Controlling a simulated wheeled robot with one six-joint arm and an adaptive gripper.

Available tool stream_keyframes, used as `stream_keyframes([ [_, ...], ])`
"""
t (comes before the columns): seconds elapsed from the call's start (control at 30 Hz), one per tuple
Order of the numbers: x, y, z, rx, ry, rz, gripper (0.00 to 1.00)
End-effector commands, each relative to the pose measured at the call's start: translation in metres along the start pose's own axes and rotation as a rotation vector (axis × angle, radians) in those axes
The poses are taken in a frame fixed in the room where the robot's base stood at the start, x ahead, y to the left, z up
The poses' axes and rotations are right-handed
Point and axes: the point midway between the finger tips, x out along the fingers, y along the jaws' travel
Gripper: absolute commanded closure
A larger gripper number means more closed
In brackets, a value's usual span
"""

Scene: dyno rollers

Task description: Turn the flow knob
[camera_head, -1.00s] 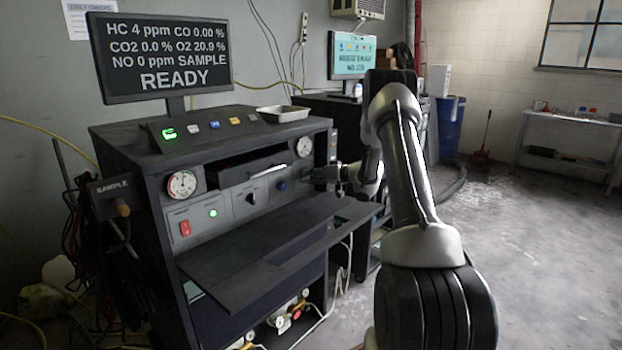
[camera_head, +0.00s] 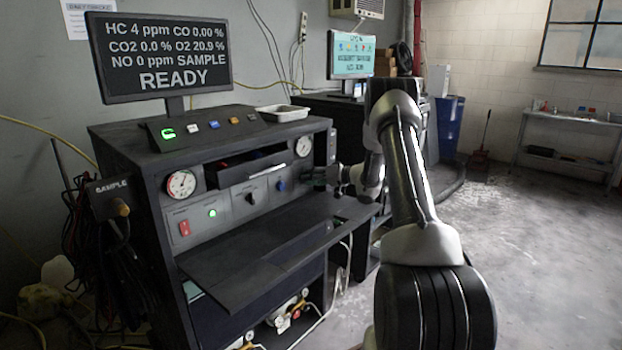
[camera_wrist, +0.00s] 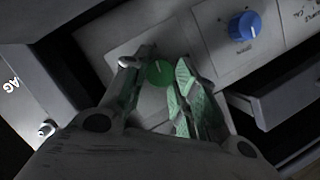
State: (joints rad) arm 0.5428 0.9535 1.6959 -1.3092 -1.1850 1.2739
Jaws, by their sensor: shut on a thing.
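A round green knob (camera_wrist: 159,73) with a pale pointer mark sits on a light grey panel in the wrist view. My gripper (camera_wrist: 163,62) has one fingertip on each side of it and is shut on it. No label is readable beside this knob, so its name cannot be read. In the head view my gripper (camera_head: 320,178) is at the right end of the cabinet's front panel, and the green knob is too small to make out there. A blue knob (camera_wrist: 243,26) with a white mark is on the adjoining panel, apart from the fingers; it also shows in the head view (camera_head: 281,185).
A partly open drawer (camera_head: 250,168) lies left of my gripper. A dark shelf (camera_head: 250,270) juts out below it. Round gauges (camera_head: 182,184) and a black knob (camera_head: 250,198) are on the panel. A metal tray (camera_head: 283,113) rests on top.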

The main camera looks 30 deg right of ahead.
Motion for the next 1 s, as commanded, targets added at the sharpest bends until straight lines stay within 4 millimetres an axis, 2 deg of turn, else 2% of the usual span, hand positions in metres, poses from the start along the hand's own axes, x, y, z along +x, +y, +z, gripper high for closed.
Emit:
stream_keyframes([
  [0.03, 0.000, 0.001, 0.001, 0.001, -0.001, 0.002, 0.69],
  [0.13, 0.000, 0.001, 0.001, 0.001, -0.001, 0.001, 0.50],
  [0.43, 0.000, 0.000, 0.000, 0.000, 0.000, 0.001, 0.50],
  [0.57, -0.009, 0.001, 0.000, 0.000, 0.000, 0.001, 0.50],
  [1.0, -0.100, 0.001, 0.000, 0.001, 0.002, 0.002, 0.50],
])
